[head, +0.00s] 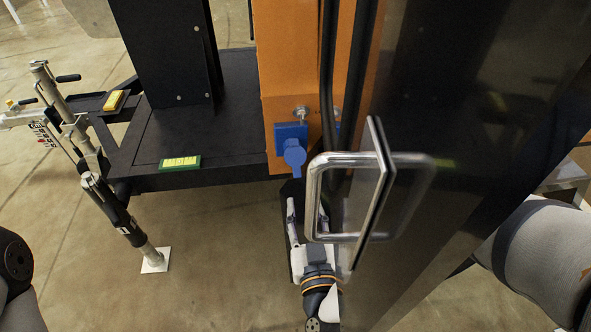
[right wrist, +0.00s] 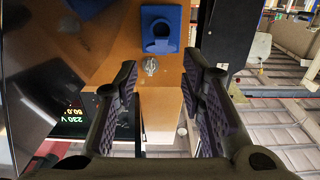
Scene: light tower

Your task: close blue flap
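The blue socket box (head: 290,131) is mounted on the lower end of the orange panel. Its rounded blue flap (head: 294,154) hangs out below the box and looks open. In the right wrist view the blue box (right wrist: 174,17) shows beyond my fingertips, with a dark opening by the flap (right wrist: 158,46). My right gripper (head: 307,206) is below the flap, partly hidden behind a metal handle. In the right wrist view my right gripper (right wrist: 160,62) has its two fingers wide apart with nothing between them. My left gripper is in neither view.
A metal handle (head: 313,195) on a dark glossy door (head: 440,170) stands close in front of my right gripper. A metal bolt (head: 301,112) sits above the box. A black platform (head: 215,135) and a support leg (head: 110,203) lie to the left. Floor space is free below the platform.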

